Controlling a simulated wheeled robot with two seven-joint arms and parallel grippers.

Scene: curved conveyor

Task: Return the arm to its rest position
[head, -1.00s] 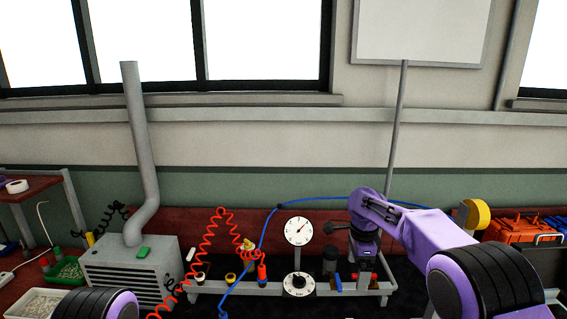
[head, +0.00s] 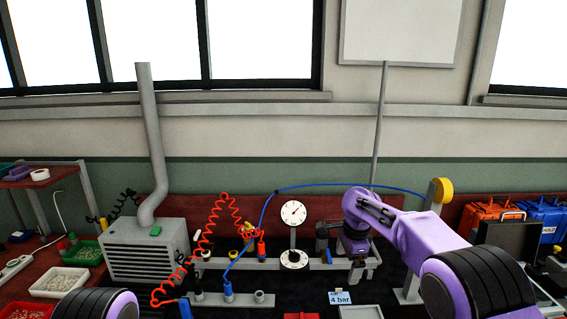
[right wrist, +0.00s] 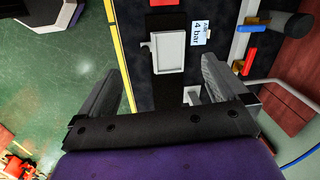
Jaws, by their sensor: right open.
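My right arm (head: 430,237) is purple and reaches in from the right in the head view. Its gripper (head: 362,273) points down over the back of the bench, just right of the round dial gauge (head: 293,213). In the right wrist view the gripper (right wrist: 165,85) has its two grey fingers wide apart, with nothing between them. A pale tray (right wrist: 170,52) and a "4 bar" card (right wrist: 198,33) lie beyond the fingers. Of my left arm (head: 95,303) only a black and purple link shows at the lower left; its gripper is out of view.
A grey box with a pipe (head: 145,245) stands at the left. A red coiled hose (head: 205,245) and a blue hose (head: 300,186) cross the bench. A yellow round part on a post (head: 443,190) and orange (head: 492,222) and blue cases stand at the right, near my right arm.

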